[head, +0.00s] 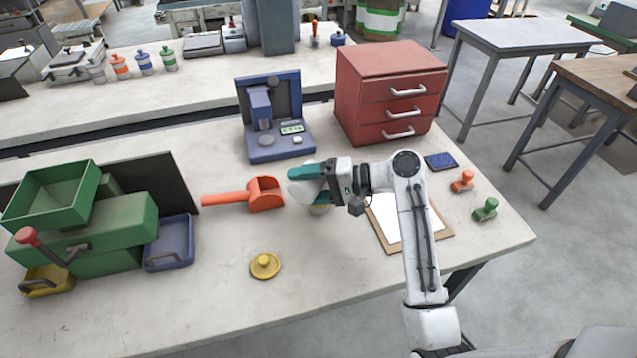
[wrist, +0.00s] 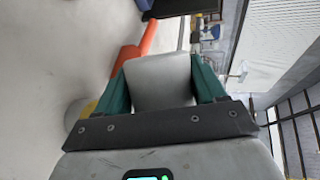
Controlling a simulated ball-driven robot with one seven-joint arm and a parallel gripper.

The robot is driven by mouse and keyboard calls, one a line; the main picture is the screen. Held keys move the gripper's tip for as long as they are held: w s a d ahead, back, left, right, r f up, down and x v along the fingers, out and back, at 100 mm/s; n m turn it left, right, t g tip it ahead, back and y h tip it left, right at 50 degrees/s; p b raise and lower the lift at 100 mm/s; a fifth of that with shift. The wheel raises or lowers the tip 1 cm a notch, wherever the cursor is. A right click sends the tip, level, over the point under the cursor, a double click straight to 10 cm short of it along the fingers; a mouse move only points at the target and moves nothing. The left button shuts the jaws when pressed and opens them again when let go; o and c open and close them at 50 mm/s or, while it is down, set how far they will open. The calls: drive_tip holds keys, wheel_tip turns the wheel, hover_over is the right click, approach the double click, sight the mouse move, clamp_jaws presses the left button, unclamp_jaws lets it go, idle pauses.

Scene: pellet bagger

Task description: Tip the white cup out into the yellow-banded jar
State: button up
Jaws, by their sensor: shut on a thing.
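My gripper (head: 308,178) has teal fingers and is shut on the white cup (head: 302,190), holding it above the table. In the wrist view the cup (wrist: 160,82) sits between both fingers, and that view is rolled sideways. The cup looks tipped over; its mouth and contents are hidden. The jar (head: 320,209) stands on the table just below the cup and gripper, mostly hidden by them. In the wrist view the pale jar (wrist: 74,114) and a bit of its yellow band (wrist: 88,109) show beside the left finger.
An orange scoop (head: 249,196) lies left of the jar. A yellow knobbed lid (head: 265,266) lies nearer the front. A blue scale device (head: 277,140) and red drawers (head: 390,95) stand behind. A clipboard (head: 437,229) lies under my arm.

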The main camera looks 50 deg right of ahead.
drive_tip(key=shift+d+m+p, duration=0.1)
drive_tip(key=shift+m+p, duration=0.2)
drive_tip(key=shift+w+d+r+m+t+y+p, duration=0.1)
drive_tip(key=shift+d+r+m+t+y+p, duration=0.15)
drive_tip(key=shift+m+y+p, duration=0.65)
drive_tip(key=shift+w+d+r+m+t+y+p, duration=0.15)
drive_tip(key=shift+d+r+m+p, duration=0.2)
drive_tip(key=shift+p, duration=1.05)
idle(0.3)
drive_tip(key=shift+d+r+m+t+y+p, duration=0.2)
drive_tip(key=shift+d+m+t+y+p, duration=0.1)
drive_tip(key=shift+m+p, duration=0.4)
drive_tip(key=shift+d+r+m+t+y+p, duration=0.2)
drive_tip(key=shift+d+m+p, duration=0.1)
drive_tip(key=shift+m+p, duration=0.35)
idle(1.7)
drive_tip(key=shift+f, duration=0.15)
